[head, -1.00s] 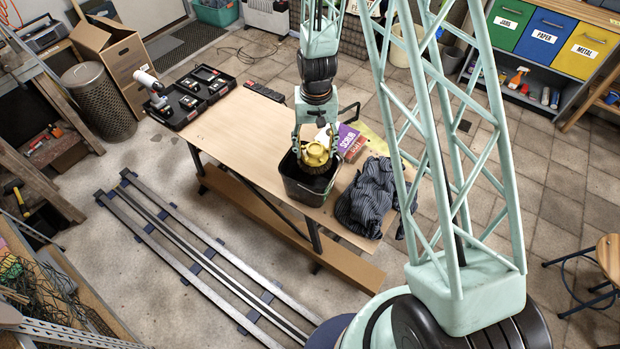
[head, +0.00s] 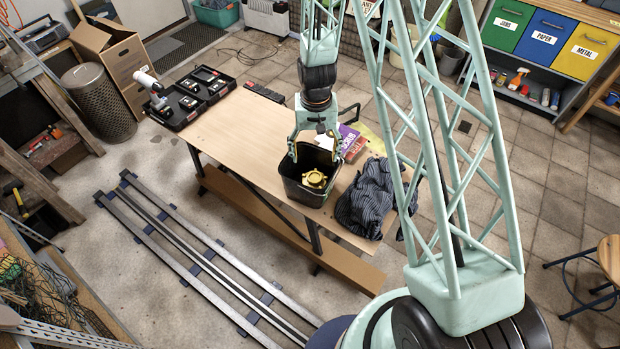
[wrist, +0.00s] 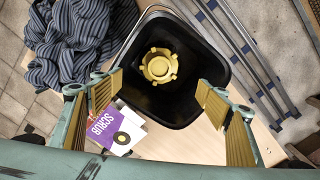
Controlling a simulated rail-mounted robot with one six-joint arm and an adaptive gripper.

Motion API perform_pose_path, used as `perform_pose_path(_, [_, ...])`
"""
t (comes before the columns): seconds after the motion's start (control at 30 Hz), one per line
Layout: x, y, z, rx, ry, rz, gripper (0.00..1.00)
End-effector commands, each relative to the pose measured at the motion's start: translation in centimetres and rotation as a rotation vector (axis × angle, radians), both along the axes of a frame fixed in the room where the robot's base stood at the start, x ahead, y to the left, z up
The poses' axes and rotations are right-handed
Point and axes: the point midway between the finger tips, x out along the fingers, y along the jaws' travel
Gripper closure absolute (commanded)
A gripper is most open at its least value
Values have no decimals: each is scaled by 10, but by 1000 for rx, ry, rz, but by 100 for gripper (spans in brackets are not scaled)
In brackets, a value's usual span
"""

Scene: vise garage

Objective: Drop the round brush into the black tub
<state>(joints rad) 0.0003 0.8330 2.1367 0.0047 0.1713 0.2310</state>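The round brush, with its yellow top (head: 314,179), lies inside the black tub (head: 303,198) on the table. In the wrist view the yellow brush top (wrist: 159,66) sits within the dark inside of the tub (wrist: 196,108), apart from the fingers. Its bristles are hidden or too dark to make out. My gripper (head: 315,152) is open and empty above the tub. In the wrist view my gripper (wrist: 160,88) shows its two yellow-padded fingers spread wide on either side.
A purple and white SCRUB box (head: 349,141) stands behind the tub. A striped dark cloth (head: 368,199) lies to its right. A black tray of parts (head: 193,98) sits at the table's far left end. The table's left middle (head: 235,130) is clear.

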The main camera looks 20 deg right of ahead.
Motion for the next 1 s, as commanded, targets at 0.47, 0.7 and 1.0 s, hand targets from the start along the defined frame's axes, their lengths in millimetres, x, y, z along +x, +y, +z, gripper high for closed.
perform_pose_path(0.47, [0, 0, 4, 0, -1, 0, 31])
perform_pose_path(0.7, [0, 0, 19, 0, -1, 0, 31])
perform_pose_path(1.0, [0, 0, 47, 0, -2, 0, 31])
